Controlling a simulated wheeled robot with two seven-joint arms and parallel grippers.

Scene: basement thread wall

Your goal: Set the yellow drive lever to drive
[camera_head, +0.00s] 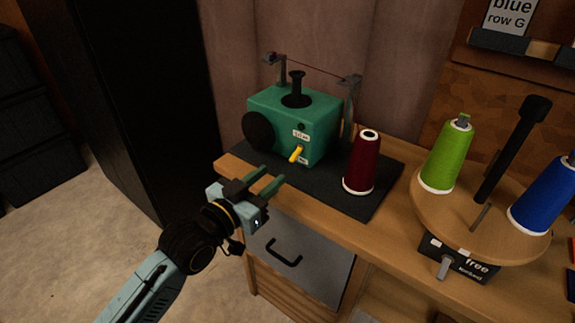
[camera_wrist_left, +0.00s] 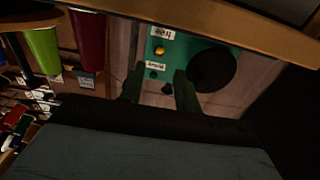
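The green winding machine (camera_head: 290,125) stands on a dark mat (camera_head: 378,182) on the wooden bench. Its short yellow drive lever (camera_head: 296,154) is on the front face, between two small white labels, tilted down beside the lower label; their text is too small to read surely. My left gripper (camera_head: 271,177) is open and empty, in front of the bench edge, below and left of the lever, apart from it. In the left wrist view, the yellow lever (camera_wrist_left: 160,50) shows beyond and between the open fingers (camera_wrist_left: 160,76). My right gripper is not in view.
A dark red thread cone (camera_head: 362,165) stands on the mat right of the machine. A round wooden turntable (camera_head: 470,222) with green and blue cones is farther right. A grey drawer with a black handle (camera_head: 284,252) is below the bench edge. A black cabinet (camera_head: 125,95) stands left.

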